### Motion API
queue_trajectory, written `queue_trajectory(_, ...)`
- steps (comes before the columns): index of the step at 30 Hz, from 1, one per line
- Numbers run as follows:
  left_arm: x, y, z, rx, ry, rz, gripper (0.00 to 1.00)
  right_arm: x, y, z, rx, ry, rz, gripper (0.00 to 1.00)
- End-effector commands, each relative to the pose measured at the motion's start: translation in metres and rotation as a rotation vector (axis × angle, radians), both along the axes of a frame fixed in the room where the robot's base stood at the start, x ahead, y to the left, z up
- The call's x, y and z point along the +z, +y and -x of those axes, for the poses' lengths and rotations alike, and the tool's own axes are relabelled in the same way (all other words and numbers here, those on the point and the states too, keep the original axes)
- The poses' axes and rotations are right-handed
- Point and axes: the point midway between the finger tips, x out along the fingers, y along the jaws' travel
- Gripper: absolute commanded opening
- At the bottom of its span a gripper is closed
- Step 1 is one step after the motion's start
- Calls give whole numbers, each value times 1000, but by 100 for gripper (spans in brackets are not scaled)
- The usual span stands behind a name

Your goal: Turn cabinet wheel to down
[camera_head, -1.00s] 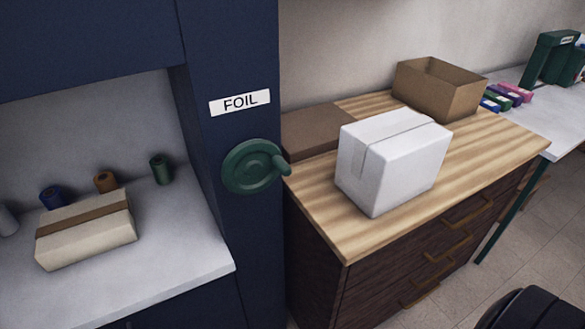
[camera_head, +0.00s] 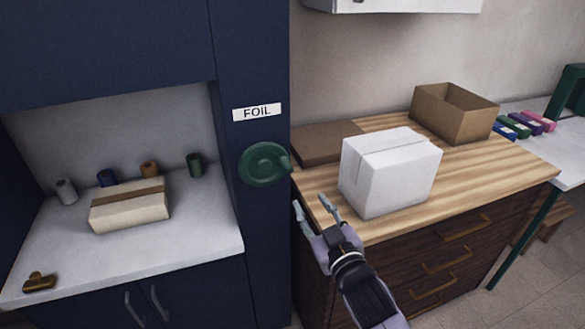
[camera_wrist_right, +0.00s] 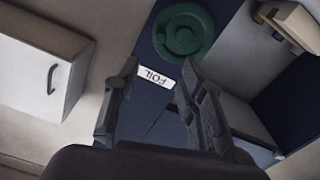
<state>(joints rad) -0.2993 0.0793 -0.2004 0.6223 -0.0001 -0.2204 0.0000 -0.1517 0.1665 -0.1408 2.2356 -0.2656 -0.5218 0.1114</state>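The cabinet wheel (camera_head: 264,164) is a round green handwheel on the dark blue cabinet post, below a white FOIL label (camera_head: 257,112). Its knob (camera_head: 285,162) sticks out at the right side. In the right wrist view the wheel (camera_wrist_right: 184,32) shows beyond the fingertips, with the label (camera_wrist_right: 155,77) upside down. My right gripper (camera_head: 315,205) is open and empty, to the lower right of the wheel and apart from it, in front of the wooden counter. Its two fingers are spread in the wrist view (camera_wrist_right: 162,72). My left gripper is not in view.
A white box (camera_head: 390,172) and an open cardboard box (camera_head: 453,113) stand on the wooden counter (camera_head: 490,180). Left of the post, an alcove shelf (camera_head: 195,235) holds a taped package (camera_head: 130,207), several spools and a brown clamp-like item (camera_head: 39,282). A white wall cabinet (camera_head: 400,5) hangs above.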

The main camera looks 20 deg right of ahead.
Motion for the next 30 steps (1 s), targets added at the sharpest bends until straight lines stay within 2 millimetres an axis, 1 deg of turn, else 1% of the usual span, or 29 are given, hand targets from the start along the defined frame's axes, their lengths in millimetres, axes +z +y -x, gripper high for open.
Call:
queue_trajectory(3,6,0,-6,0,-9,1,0,3,1,-20,0,-1,0,38)
queue_trajectory(6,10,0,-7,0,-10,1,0,2,2,-42,0,0,0,38)
queue_trajectory(15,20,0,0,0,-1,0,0,3,4,-109,0,1,-1,38)
queue_trajectory(18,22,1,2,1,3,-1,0,2,5,-128,1,1,-1,38)
queue_trajectory(21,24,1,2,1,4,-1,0,1,5,-143,0,2,-1,38)
queue_trajectory(24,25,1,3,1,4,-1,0,0,6,-154,0,2,0,38)
queue_trajectory(30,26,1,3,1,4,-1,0,-1,6,-164,2,1,0,38)
